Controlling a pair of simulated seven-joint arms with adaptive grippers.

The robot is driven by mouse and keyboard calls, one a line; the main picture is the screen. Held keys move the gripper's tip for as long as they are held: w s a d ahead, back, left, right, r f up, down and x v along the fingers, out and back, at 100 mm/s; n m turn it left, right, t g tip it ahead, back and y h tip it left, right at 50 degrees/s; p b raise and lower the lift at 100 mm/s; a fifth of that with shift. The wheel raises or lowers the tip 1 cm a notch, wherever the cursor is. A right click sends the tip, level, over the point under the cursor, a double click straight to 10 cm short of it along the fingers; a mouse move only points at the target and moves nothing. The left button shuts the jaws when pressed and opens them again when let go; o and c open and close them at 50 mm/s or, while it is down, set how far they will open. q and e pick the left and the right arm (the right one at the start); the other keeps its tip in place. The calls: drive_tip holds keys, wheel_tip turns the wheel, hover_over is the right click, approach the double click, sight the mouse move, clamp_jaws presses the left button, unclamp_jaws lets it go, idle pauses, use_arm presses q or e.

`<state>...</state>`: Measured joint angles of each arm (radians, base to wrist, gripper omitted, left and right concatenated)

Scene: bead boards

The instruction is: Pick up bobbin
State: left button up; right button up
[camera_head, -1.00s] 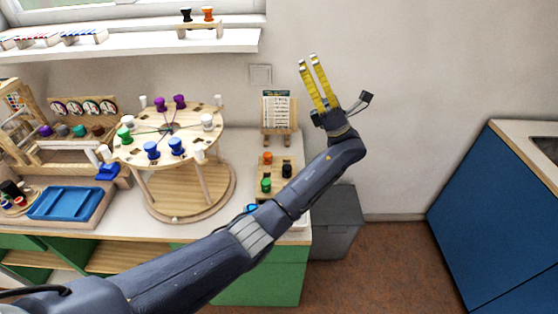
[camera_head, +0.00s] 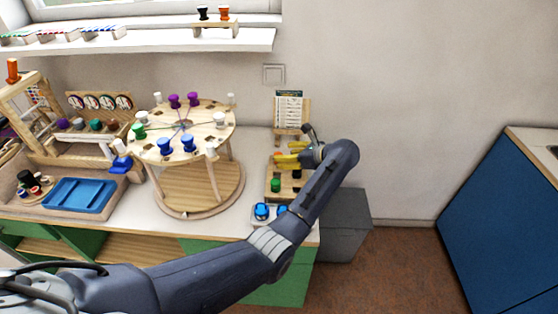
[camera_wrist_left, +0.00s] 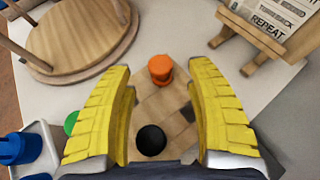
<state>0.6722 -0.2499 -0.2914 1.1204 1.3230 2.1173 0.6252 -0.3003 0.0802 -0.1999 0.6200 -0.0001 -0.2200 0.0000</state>
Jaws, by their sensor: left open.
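My left gripper (camera_head: 279,156) is open and empty, its yellow fingers low over a small wooden board (camera_wrist_left: 172,98) at the counter's right end. In the left wrist view an orange bobbin (camera_wrist_left: 160,69) shows between the fingertips, nearer the board's far end. A black bobbin (camera_wrist_left: 151,140) is closer to the palm. A green bobbin (camera_head: 275,185) stands at the board's near left; the left finger partly covers it in the wrist view. My right gripper is not in view.
A round raised stand (camera_head: 207,136) with purple, blue, white and green bobbins is to the left. A card on an easel (camera_head: 289,108) stands behind the board. Blue bobbins (camera_head: 262,211) sit in a tray in front. A blue tray (camera_head: 80,196) lies far left.

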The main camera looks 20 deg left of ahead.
sight(279, 154)
use_arm(q)
drive_tip(key=shift+x, duration=2)
clamp_jaws()
